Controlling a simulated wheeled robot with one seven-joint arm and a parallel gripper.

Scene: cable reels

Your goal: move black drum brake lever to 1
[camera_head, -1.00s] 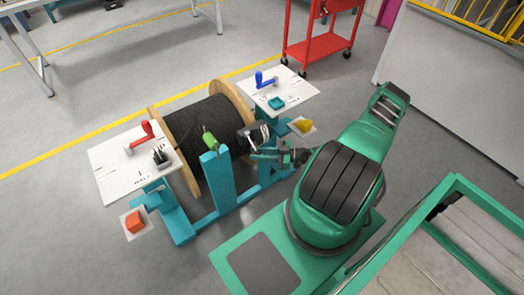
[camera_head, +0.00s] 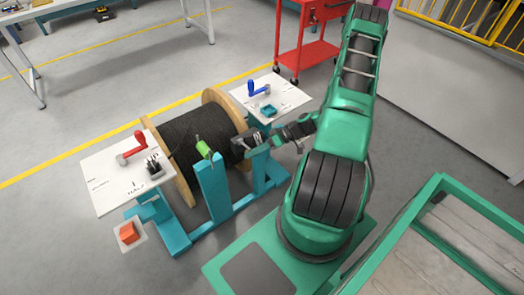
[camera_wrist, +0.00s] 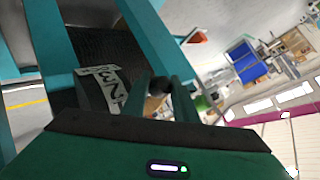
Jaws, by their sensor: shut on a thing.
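The black drum (camera_head: 192,139), wound with dark cable between wooden flanges, sits in a teal stand (camera_head: 214,192). My gripper (camera_head: 246,145) is at the right front of the drum, beside the stand. In the wrist view its two teal fingers (camera_wrist: 163,92) are shut around a small black knob (camera_wrist: 159,84), which I take for the brake lever's end. The rest of that lever is hidden. A white label (camera_wrist: 101,87) with dark lettering lies just left of the fingers. No mark 1 can be read beside this lever.
A white panel (camera_head: 105,186) with a red crank (camera_head: 133,150) stands left of the drum. Another panel (camera_head: 288,96) with a blue crank (camera_head: 258,90) stands behind right. An orange block (camera_head: 128,233) lies front left.

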